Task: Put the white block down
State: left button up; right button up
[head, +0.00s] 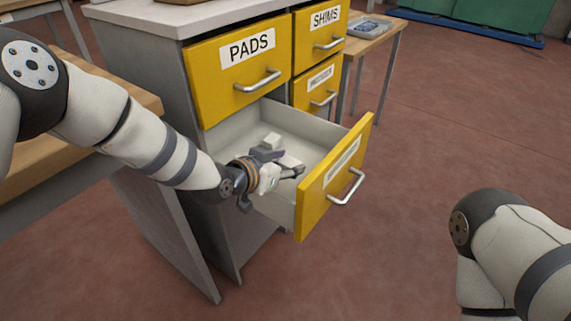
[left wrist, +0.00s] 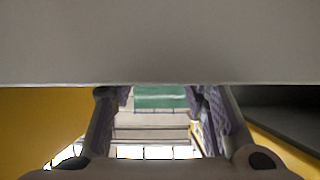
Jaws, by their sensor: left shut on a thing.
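My left gripper (head: 283,163) is inside the open lower drawer (head: 318,150), with its fingers a little apart and shut on a pale piece, which I take for the white block (head: 289,161). The fingers hide much of it. In the left wrist view, both fingers (left wrist: 160,112) show with purplish pads. I cannot tell whether the block touches the drawer floor. My right gripper is not in view.
The drawer has pale walls and a yellow front (head: 335,175) with a handle. The PADS drawer (head: 238,62) above it is shut, and so is the SHIMS drawer (head: 318,32). A grey surface (left wrist: 160,40) fills the top of the left wrist view. Open floor lies to the right.

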pick_arm(q)
jog(key=shift+f, duration=0.65)
jog(key=o, duration=1.1)
jog(key=shift+r, duration=0.1)
